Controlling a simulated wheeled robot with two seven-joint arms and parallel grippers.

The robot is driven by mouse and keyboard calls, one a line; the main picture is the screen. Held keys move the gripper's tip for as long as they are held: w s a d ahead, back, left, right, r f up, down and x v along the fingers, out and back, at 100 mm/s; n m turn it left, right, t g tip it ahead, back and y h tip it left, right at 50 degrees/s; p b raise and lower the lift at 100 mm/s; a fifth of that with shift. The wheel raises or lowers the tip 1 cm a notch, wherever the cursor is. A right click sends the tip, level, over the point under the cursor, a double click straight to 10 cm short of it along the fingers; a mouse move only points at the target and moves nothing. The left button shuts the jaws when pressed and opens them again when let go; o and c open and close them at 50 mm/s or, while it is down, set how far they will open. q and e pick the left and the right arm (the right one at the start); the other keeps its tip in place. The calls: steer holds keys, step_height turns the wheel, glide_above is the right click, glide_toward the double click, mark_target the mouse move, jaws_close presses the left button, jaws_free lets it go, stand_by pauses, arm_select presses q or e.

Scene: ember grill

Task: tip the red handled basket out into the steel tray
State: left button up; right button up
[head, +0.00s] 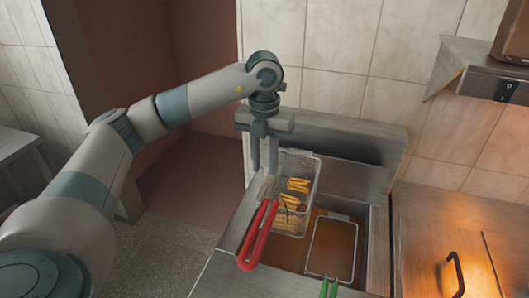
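The red handled basket (313,171) is a wire mesh basket holding several yellow fries, at the back left of the fryer. Its red handle (258,236) points toward the front left. My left gripper (264,168) points down beside the basket's back left corner. Its two fingers are apart, with a gap visible between them and nothing seen held. I cannot tell whether the right finger touches the basket. I cannot make out a separate steel tray. My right gripper is not in view.
A steel counter (425,225) with a black handle (455,272) lies further right. A steel shelf (462,55) juts from the tiled wall at upper right. Floor is open at left.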

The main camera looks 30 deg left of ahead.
arm_select(q)
steer(key=shift+r+b, duration=0.4)
steer(key=shift+r, duration=2)
steer(key=shift+s+f, duration=0.1)
